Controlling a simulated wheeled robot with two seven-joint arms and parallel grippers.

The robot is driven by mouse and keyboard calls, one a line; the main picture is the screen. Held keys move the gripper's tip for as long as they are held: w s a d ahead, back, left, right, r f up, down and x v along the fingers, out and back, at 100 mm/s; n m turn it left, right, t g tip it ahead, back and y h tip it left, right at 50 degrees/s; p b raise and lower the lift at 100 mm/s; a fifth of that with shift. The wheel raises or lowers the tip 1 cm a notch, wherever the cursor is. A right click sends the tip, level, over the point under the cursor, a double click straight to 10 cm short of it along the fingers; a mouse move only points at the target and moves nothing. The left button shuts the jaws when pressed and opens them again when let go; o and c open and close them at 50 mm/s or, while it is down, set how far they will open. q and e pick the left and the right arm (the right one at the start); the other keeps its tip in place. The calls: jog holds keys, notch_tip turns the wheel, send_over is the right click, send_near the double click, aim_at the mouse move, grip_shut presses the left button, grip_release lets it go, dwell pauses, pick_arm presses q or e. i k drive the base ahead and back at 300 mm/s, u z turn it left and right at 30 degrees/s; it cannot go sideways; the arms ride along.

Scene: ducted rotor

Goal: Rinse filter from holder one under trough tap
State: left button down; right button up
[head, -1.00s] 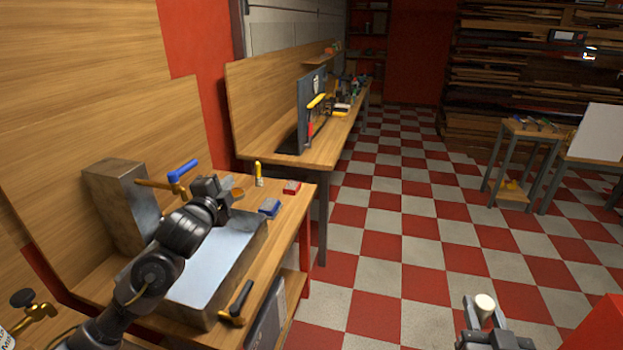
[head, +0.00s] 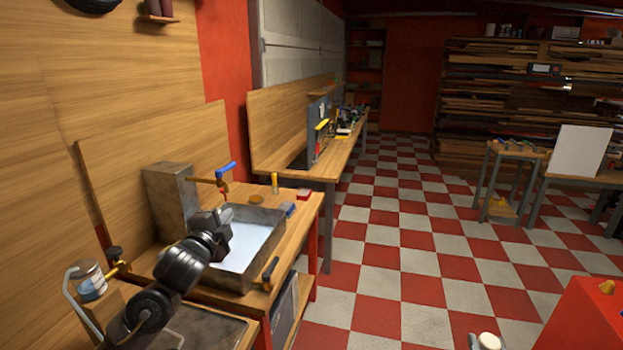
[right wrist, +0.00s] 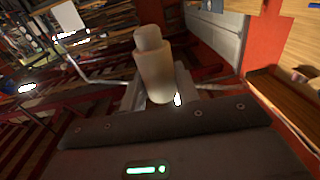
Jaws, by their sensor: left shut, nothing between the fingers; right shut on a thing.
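A pale cream stepped cylinder, seemingly the filter (right wrist: 154,68), stands up from my right gripper (right wrist: 160,96) in the right wrist view. The gripper is shut on its lower end. In the head view the filter's pale top (head: 488,340) shows at the bottom edge over the red-and-white floor, well right of the trough; most of my right gripper is cut off there. The trough (head: 236,282) is a grey metal basin with a pale blue inside. A brass tap with a blue handle (head: 226,170) stands over its far left side. My left gripper (head: 226,216) is shut and empty over the trough's left part.
The wooden bench (head: 303,232) carries the trough, a yellow-topped item (head: 275,182), and small blue and red blocks. A black-handled brass valve (head: 270,270) sits at its front. A red surface (head: 565,320) lies at lower right. Checkered floor between is clear.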

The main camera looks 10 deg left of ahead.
aim_at(219, 173)
jog(key=z, duration=0.05)
jog(key=k, duration=0.3)
jog(key=u, duration=0.25)
jog(key=i, duration=1.15)
jog(key=z, duration=0.05)
